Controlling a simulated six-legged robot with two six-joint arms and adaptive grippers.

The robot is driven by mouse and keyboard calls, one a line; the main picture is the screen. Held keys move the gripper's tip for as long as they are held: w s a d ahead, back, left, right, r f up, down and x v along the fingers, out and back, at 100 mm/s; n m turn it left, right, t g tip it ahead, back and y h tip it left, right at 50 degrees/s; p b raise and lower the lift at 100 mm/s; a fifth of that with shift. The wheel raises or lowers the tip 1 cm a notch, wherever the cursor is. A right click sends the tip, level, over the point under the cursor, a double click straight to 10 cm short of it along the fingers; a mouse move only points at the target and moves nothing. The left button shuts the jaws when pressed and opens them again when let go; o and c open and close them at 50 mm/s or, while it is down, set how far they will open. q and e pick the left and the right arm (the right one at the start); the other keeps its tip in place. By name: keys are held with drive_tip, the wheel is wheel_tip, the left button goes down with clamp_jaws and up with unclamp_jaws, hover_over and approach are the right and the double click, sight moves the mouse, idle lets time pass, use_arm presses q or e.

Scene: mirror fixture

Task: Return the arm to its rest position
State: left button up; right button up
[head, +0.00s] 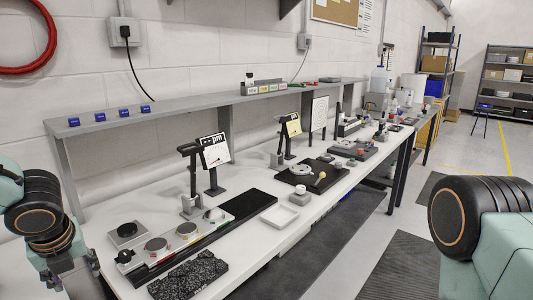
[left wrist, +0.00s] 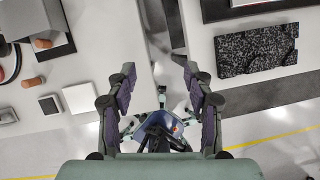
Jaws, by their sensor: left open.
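My left arm (head: 45,215) comes in from the left edge in the head view, bent down beside the near end of the bench. My left gripper (left wrist: 158,95) shows in the left wrist view with its two dark fingers spread apart and nothing between them. It is over the gap between two pale surfaces. My right gripper does not show. A grey fixture with round discs (head: 156,246) sits on the near end of the bench. A speckled black slab (head: 188,275) lies in front of it and also shows in the left wrist view (left wrist: 256,50).
The long white bench (head: 255,235) runs away to the right, with a grey shelf (head: 185,104) above its back. A white tray (head: 282,215) and black stands with cards (head: 215,150) stand on it. Dark mats (head: 400,255) lie on the floor.

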use_arm(q)
drive_tip(key=d+f+n+t+h+b, duration=0.1)
drive_tip(key=d+f+n+h, duration=0.2)
drive_tip(key=d+n, duration=0.5)
drive_tip(key=d+f+n+t+h+b, duration=0.1)
drive_tip(key=d+f+n+h+b, duration=0.2)
drive_tip(key=d+n, duration=0.5)
drive_tip(key=s+f+n+g+y+b, duration=0.15)
drive_tip(key=s+f+n, duration=0.25)
drive_tip(key=f, duration=0.4)
drive_tip(key=s+f+n+b, duration=0.2)
drive_tip(key=s+f+n, duration=0.2)
drive_tip(key=f, duration=0.3)
drive_tip(key=s+f+n+y+b, duration=0.15)
drive_tip(key=s+f+n, duration=0.25)
drive_tip(key=f, duration=0.4)
drive_tip(key=s+f+g+b, duration=0.4)
drive_tip(key=s+f, duration=0.7)
drive_tip(key=s, duration=0.4)
drive_tip(key=shift+s+b, duration=0.25)
drive_tip(key=shift+b, duration=0.35)
drive_tip(key=shift+d, duration=0.15)
